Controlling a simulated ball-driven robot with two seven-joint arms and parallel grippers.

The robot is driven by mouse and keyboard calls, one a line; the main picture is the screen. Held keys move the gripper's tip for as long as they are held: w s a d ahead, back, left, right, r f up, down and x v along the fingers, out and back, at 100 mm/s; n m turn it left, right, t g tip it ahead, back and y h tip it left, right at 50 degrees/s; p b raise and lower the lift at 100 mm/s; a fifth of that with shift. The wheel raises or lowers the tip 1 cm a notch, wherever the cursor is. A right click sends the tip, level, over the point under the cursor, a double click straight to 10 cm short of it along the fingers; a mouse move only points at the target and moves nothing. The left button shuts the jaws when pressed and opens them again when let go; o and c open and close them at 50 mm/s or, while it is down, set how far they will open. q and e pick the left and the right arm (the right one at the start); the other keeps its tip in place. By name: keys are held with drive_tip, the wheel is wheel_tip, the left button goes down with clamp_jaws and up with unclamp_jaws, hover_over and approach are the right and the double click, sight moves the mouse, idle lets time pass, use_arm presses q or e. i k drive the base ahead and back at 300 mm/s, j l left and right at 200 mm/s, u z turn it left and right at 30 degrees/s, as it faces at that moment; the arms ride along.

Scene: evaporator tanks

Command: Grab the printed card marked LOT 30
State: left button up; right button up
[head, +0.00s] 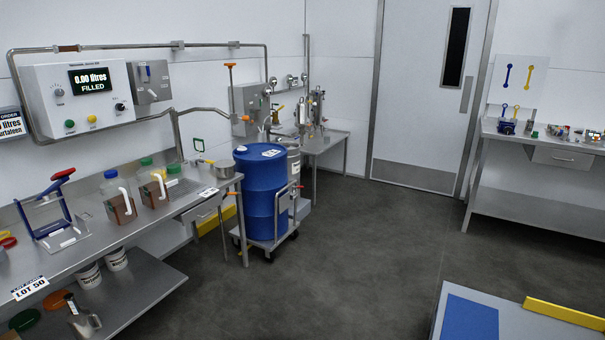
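A white printed card (29,288) with black lettering is at the front edge of the left steel bench, at the lower left. Its large text looks like LOT 50, though the digits are small. A smaller white card or label (208,192) lies near the right end of that bench; its print is too small to read. I cannot make out a card that clearly reads LOT 30. Neither of my grippers is in view.
The left steel bench (150,222) bears jugs and a blue-handled stand (52,210). A blue drum (264,190) stands on a wheeled cart beyond it. A right bench (550,152) holds small items. A low table (515,318) is at lower right. Open grey floor (340,260) lies between.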

sight(209, 192)
drive_tip(key=i+u, duration=0.1)
drive_tip(key=i, duration=0.6)
drive_tip(key=i+l, duration=0.15)
drive_tip(key=i, duration=0.55)
drive_tip(key=i+l+u, duration=0.15)
drive_tip(key=i, duration=0.55)
drive_tip(key=i+l, duration=0.1)
drive_tip(key=i, duration=0.6)
drive_tip(key=i+l+u, duration=0.15)
drive_tip(key=i, duration=0.2)
drive_tip(key=i+l+u, duration=0.15)
drive_tip(key=i, duration=0.2)
drive_tip(key=u, duration=0.4)
drive_tip(key=k+j+u, duration=0.1)
drive_tip(key=u, duration=0.3)
drive_tip(key=k+u, duration=0.1)
drive_tip(key=u, duration=0.3)
drive_tip(key=j+u, duration=0.15)
drive_tip(key=u, duration=0.25)
drive_tip(key=k+j+u, duration=0.1)
drive_tip(key=u, duration=0.3)
